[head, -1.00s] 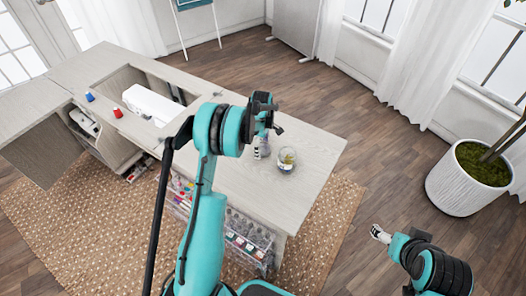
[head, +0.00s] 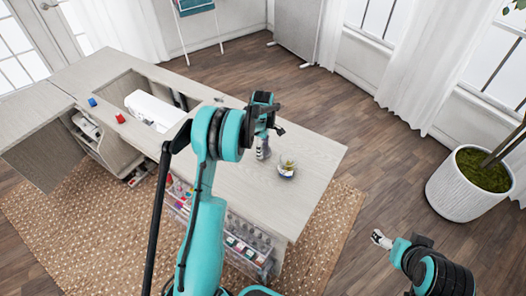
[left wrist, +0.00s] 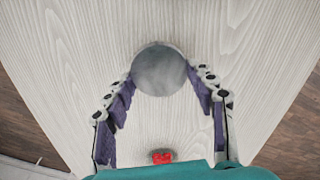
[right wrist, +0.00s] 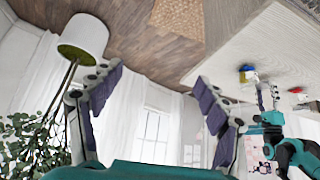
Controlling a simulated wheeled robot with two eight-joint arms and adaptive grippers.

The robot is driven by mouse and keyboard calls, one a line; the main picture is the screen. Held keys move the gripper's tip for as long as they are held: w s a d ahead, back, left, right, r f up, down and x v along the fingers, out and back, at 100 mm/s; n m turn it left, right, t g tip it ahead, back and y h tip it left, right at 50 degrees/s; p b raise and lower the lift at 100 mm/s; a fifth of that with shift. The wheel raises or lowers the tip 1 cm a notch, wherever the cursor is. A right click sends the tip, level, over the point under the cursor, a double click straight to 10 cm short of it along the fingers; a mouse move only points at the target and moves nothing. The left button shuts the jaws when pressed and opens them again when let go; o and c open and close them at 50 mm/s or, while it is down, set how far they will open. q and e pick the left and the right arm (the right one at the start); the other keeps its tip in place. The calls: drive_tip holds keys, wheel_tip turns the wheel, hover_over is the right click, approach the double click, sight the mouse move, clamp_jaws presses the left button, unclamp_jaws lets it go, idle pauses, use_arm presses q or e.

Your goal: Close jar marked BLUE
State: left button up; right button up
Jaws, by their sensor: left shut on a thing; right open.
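A small glass jar (head: 287,167) with something yellowish and bluish stands near the right end of the cabinet top. Any marking is too small to read. My left gripper (head: 264,147) is just left of the jar, pointing down. In the left wrist view, a round grey disc (left wrist: 159,69), apparently a lid seen from above, sits between the fingertips of my left gripper (left wrist: 160,85), which is shut on it. My right gripper (head: 381,238) is open and empty, away from the cabinet top. Its spread fingers show in the right wrist view (right wrist: 158,90).
The cabinet top (head: 235,175) has clear room around the jar. A blue spool (head: 92,102) and a red spool (head: 120,118) stand at the left, near a white sewing machine (head: 155,108). Clear drawers (head: 250,240) sit below. A potted plant (head: 470,190) stands at right.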

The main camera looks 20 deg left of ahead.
use_arm(q)
wheel_tip(320, 180, up, 7)
drive_tip(key=shift+r+p, duration=0.1)
drive_tip(key=shift+p, duration=0.75)
